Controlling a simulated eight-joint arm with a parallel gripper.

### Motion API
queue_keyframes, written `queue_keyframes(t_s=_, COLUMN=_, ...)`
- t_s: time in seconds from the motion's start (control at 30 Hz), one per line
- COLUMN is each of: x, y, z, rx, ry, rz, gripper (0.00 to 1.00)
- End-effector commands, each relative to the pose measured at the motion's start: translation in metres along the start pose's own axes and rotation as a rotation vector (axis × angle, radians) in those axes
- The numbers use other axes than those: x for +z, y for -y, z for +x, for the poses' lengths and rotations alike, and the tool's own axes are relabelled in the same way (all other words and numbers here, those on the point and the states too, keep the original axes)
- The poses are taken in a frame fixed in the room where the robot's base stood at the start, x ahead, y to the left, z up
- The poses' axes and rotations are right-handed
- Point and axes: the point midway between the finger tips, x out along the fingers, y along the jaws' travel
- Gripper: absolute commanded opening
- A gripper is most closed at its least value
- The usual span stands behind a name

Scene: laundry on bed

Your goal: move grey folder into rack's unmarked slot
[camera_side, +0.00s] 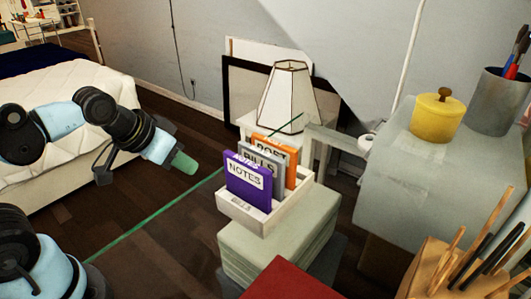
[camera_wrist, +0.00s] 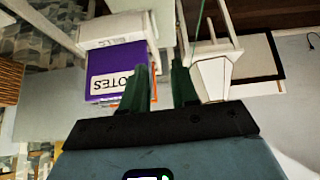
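In the side view a grey folder (camera_side: 277,178) labelled BILLS stands in a white rack (camera_side: 244,214). It is between a purple folder (camera_side: 249,190) labelled NOTES and an orange folder (camera_side: 291,170) labelled POST. The purple folder hides part of the grey one. My gripper (camera_side: 183,163) is in the air left of the rack, apart from it. In the wrist view its two green fingers (camera_wrist: 161,88) are spread with nothing held between them. The purple folder (camera_wrist: 115,72) shows upside down there, beyond the fingers. I cannot make out the rack's slot markings.
The rack stands on a pale green stacked block (camera_side: 285,245). A lampshade (camera_side: 290,98) is behind it. A grey cabinet (camera_side: 410,175) with a yellow pot (camera_side: 436,120) is at right, and a red surface (camera_side: 292,282) in front. The space between gripper and rack looks clear.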

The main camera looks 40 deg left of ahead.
Motion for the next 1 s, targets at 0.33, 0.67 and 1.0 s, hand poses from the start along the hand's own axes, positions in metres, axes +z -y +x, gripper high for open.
queue_keyframes(t_s=0.33, x=-0.062, y=-0.022, z=-0.010, rx=0.000, ry=0.208, rz=-0.524, gripper=0.29)
queue_keyframes(t_s=0.67, x=-0.121, y=-0.053, z=0.002, rx=-0.155, ry=0.454, rz=-1.133, gripper=0.29)
queue_keyframes(t_s=1.0, x=-0.147, y=-0.075, z=0.019, rx=-0.356, ry=0.582, rz=-1.507, gripper=0.29)
